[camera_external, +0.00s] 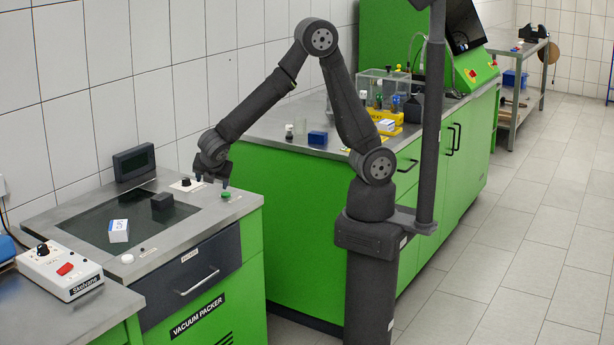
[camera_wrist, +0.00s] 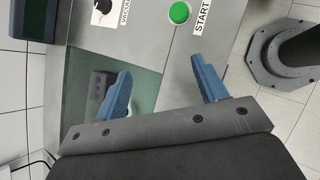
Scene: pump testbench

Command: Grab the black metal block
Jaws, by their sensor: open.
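The black metal block (camera_external: 162,201) lies on the dark glass plate (camera_external: 100,222) of the vacuum packer. My gripper (camera_external: 212,183) is above the packer's back right corner, to the right of the block and apart from it. The wrist view shows my two blue fingers (camera_wrist: 160,68) spread apart with nothing between them. A dark block (camera_wrist: 101,88), apparently the same one, shows beside the left finger, which partly hides it.
A white-blue box (camera_external: 118,230) lies left of the block on the plate. A small display (camera_external: 134,162), a black knob (camera_external: 186,183) and a green start button (camera_external: 226,194) stand along the packer's edge. A grey control box (camera_external: 60,268) is at the lower left.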

